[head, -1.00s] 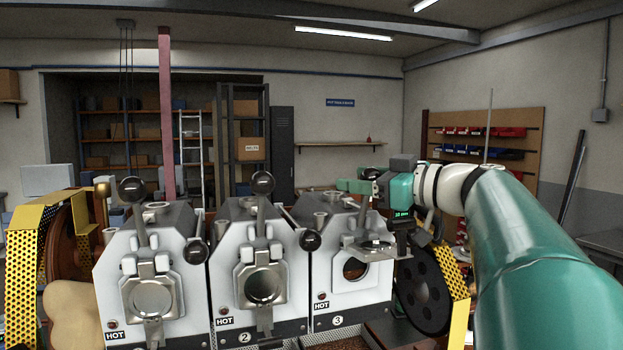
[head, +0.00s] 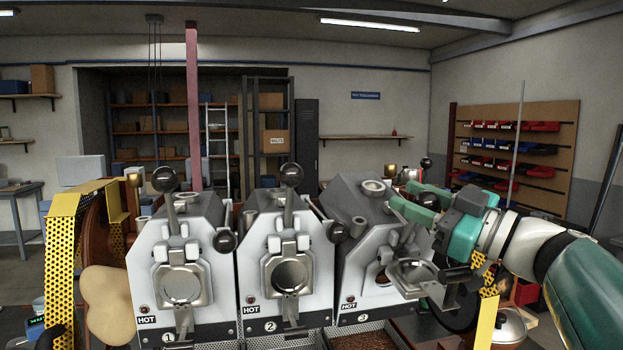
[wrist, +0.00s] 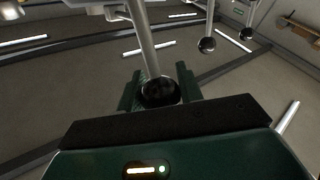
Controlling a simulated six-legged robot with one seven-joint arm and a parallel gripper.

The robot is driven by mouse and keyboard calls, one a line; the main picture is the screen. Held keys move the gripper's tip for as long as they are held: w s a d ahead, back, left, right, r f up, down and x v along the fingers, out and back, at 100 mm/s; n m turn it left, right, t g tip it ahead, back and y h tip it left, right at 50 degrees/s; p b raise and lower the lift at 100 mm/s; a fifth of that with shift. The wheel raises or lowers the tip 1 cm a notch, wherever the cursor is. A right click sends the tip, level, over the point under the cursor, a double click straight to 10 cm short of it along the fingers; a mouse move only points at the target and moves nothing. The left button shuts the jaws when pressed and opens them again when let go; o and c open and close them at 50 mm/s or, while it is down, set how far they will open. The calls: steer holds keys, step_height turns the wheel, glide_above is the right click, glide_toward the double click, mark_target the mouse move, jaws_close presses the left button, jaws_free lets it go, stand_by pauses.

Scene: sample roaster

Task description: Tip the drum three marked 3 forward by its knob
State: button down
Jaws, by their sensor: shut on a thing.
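Drum three (head: 366,223), marked 3 on its lower front plate, is the right one of a row of white and grey drums. Its upper body leans forward, and its front door (head: 413,273) stands out from the round opening. My gripper (head: 412,205) is over its front right. In the wrist view my gripper (wrist: 160,88) is shut on a black ball knob (wrist: 160,92) at the end of a metal rod. The green fingers hide the knob in the head view.
Drum two (head: 285,235) and drum one (head: 178,245) stand upright to the left, each with black-knobbed levers. Signs on the drums read HOT. A yellow perforated guard (head: 75,265) flanks the left end. A steel lidded pot (head: 508,326) is at lower right.

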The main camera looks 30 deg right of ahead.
steer(key=shift+n+t+y, duration=0.4)
steer(key=shift+n+y, duration=0.1)
steer(key=shift+n, duration=0.1)
steer(key=s+f, duration=0.1)
steer(key=s+a+f, duration=0.1)
steer(key=s, duration=0.1)
steer(key=s+f, duration=0.2)
steer(key=shift+s+a, duration=0.25)
steer(key=shift+a, duration=0.15)
steer(key=shift+s+f, duration=0.2)
steer(key=shift+f, duration=0.2)
steer(key=c, duration=1.1)
jaws_free()
steer(key=shift+s+a, duration=0.15)
steer(key=shift+s, duration=0.05)
steer(key=shift+o, duration=0.8)
steer(key=shift+s, duration=0.2)
steer(key=shift+w, duration=0.4)
steer(key=shift+s, duration=0.25)
steer(key=v, duration=1.3)
steer(key=shift+s+f, duration=0.1)
